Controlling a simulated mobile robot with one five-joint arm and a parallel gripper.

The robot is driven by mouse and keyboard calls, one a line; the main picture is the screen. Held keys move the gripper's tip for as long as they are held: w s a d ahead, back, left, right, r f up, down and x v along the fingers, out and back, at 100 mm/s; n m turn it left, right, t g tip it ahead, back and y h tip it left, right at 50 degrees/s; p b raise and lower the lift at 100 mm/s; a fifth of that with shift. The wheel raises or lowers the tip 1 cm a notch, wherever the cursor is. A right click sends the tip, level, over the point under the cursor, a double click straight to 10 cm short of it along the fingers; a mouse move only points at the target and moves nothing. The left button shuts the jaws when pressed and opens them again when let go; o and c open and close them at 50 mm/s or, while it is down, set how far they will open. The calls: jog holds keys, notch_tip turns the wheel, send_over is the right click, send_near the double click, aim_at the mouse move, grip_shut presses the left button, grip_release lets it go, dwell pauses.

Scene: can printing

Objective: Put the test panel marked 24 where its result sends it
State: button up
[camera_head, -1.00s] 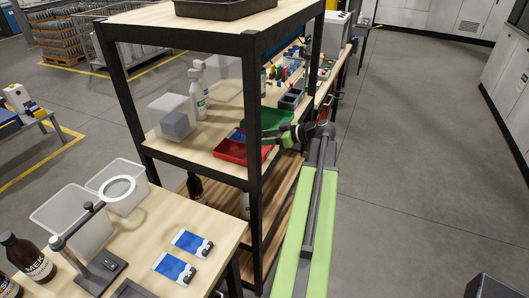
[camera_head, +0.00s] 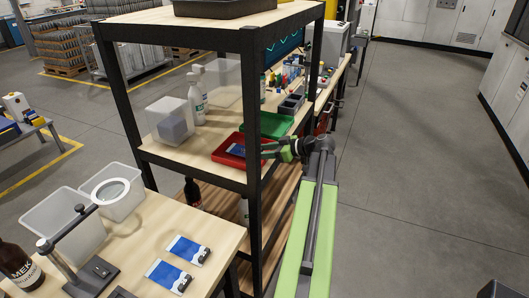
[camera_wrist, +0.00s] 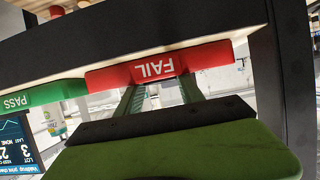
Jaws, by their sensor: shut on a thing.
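My gripper (camera_head: 268,150) reaches from the right past the black shelf post. It is shut on a blue panel (camera_head: 237,150), which shows over the red tray; I cannot tell if the panel touches the tray. Its number is not readable. The red tray (camera_head: 222,158) is on the shelf. In the wrist view, its front lip (camera_wrist: 160,66) reads FAIL. The green tray (camera_head: 266,123) is just behind it, and the green lip (camera_wrist: 40,97) reads PASS. In the wrist view my fingers run under the FAIL lip and hide the panel.
A black shelf post (camera_head: 254,120) stands close to my arm. White bottles (camera_head: 196,98) and a clear box (camera_head: 172,122) share the shelf. Two blue-and-white panels (camera_head: 188,250) lie on the front table.

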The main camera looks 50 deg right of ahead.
jog(key=shift+f, duration=0.2)
jog(key=o, duration=1.4)
jog(key=shift+r, duration=0.3)
jog(key=shift+r+p, duration=0.7)
jog(key=shift+p, duration=0.25)
jog(key=p+v, duration=0.1)
jog(key=v, duration=0.3)
jog(key=p+v, duration=0.1)
jog(key=v, duration=0.2)
jog(key=p+v, duration=0.1)
jog(key=v, duration=0.3)
jog(key=shift+s+d+f+p, duration=0.1)
jog(key=shift+s+f+p, duration=0.05)
jog(key=shift+s+p, duration=0.25)
